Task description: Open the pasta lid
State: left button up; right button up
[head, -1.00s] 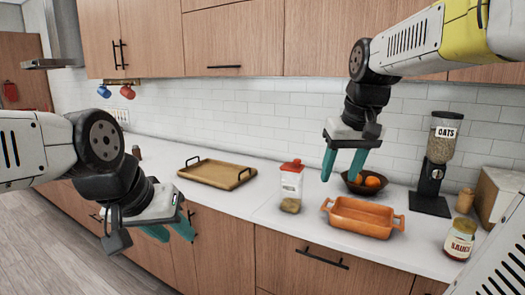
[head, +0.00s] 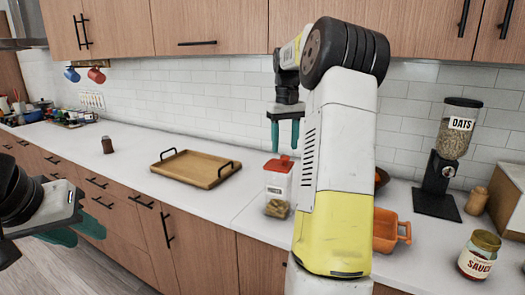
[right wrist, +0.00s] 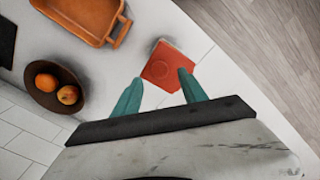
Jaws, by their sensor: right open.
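The pasta jar (head: 278,186) is clear with a white label and a red lid (head: 281,163), standing upright on the white counter. The lid is on the jar. My right gripper (head: 285,147) is open, pointing down just above the lid. In the right wrist view the red lid (right wrist: 167,66) shows beyond and partly behind the teal fingertips (right wrist: 160,85), nearer the right finger. No contact can be made out. My left gripper (head: 75,235) hangs at the lower left, away from the counter, empty, its teal fingers apart.
A wooden tray (head: 190,172) lies left of the jar. An orange baking dish (head: 388,238) and a fruit bowl (right wrist: 45,92) are to its right, partly hidden by my right arm in the head view. A sauce jar (head: 478,256) and oats dispenser (head: 436,190) stand farther right.

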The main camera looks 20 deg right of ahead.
aim_at(285, 156)
jog(key=shift+f, duration=1.5)
grip_shut()
